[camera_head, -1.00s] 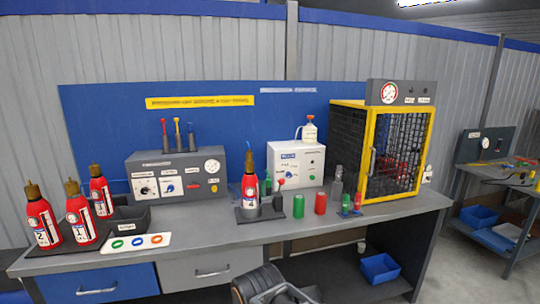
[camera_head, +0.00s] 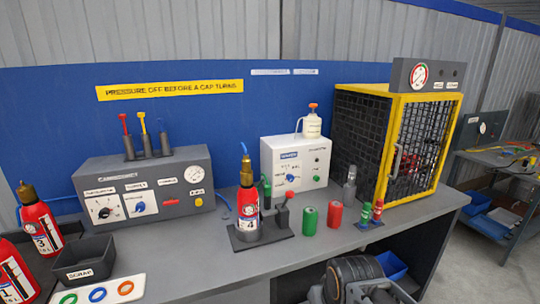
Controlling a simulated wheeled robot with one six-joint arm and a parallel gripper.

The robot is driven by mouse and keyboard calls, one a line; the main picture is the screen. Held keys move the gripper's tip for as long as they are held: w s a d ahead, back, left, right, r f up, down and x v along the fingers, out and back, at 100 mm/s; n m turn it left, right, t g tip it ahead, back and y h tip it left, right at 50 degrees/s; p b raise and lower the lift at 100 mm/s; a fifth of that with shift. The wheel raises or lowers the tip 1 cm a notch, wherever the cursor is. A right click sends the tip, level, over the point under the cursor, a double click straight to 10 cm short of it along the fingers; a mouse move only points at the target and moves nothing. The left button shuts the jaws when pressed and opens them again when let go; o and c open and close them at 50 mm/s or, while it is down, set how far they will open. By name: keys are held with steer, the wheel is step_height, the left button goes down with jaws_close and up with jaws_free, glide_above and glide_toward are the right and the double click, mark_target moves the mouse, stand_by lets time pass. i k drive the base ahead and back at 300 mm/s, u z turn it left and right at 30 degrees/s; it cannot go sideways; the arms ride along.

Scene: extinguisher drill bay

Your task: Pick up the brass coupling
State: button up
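No loose brass coupling stands out on the bench. I cannot tell whether either is the coupling. Extinguisher 4 stands upright in a dark holder (camera_head: 280,234) mid-bench. Dark rounded parts, likely of my arm, show at the bottom edge, below the bench front. My gripper's fingertips are not seen.
A grey control box (camera_head: 180,185), a white box (camera_head: 300,158) and a yellow-framed mesh cage (camera_head: 412,97) stand along the back. Green (camera_head: 309,216) and red (camera_head: 335,214) cylinders stand mid-bench. A black scrap bin (camera_head: 85,259) and a tray of coloured rings (camera_head: 95,294) are at left.

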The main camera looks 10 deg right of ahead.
mark_target(245, 162)
steer(key=u, duration=0.3)
steer(key=i, duration=0.95)
steer(key=u, duration=0.55)
